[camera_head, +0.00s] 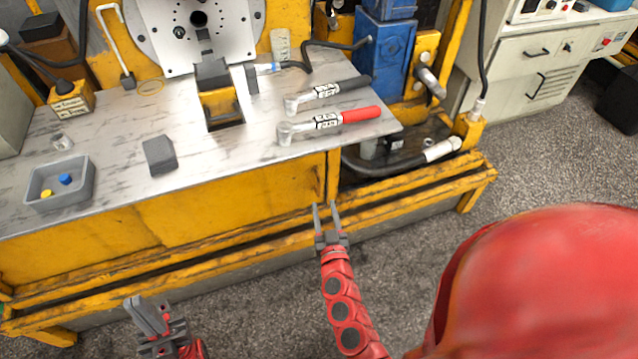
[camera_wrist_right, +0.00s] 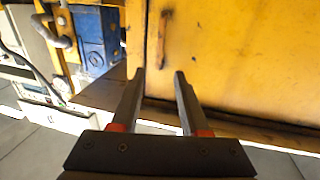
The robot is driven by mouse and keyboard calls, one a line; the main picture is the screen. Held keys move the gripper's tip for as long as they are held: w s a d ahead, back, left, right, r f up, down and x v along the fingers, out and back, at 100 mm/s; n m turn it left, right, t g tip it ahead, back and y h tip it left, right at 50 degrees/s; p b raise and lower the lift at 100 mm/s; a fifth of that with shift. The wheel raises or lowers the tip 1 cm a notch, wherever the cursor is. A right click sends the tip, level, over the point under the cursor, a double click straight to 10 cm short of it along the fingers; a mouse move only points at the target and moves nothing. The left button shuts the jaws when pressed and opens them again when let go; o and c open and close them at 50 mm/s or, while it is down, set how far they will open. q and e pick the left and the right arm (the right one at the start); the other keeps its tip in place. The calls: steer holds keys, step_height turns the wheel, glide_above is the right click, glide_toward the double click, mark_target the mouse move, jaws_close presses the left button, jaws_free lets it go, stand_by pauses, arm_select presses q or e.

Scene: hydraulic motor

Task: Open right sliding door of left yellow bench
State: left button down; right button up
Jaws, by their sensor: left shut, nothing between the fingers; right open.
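The left yellow bench has a grey worktop (camera_head: 215,150) with yellow sliding doors below its front edge. The right sliding door (camera_head: 240,198) looks closed and also fills much of the right wrist view (camera_wrist_right: 240,60). A thin upright handle (camera_wrist_right: 162,40) stands on that door in the right wrist view. My right gripper (camera_head: 325,208) is open near the door's right end. Its fingertips (camera_wrist_right: 159,76) point at the door, with the handle beyond and between them, apart as far as I can tell. My left gripper (camera_head: 136,301) is shut and empty, low in front of the bench's left part.
A yellow lower rail (camera_head: 400,203) runs along the bench front. Two torque wrenches (camera_head: 335,118), a grey block (camera_head: 159,155) and a grey tray (camera_head: 75,190) lie on the worktop. A large red shape (camera_head: 550,280) hides the lower right. Grey floor (camera_head: 540,160) is clear to the right.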

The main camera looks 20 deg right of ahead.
mark_target(319, 184)
steer(key=b+x, duration=0.1)
steer(key=x, duration=0.8)
steer(key=shift+w, duration=0.3)
jaws_close()
stand_by(0.9)
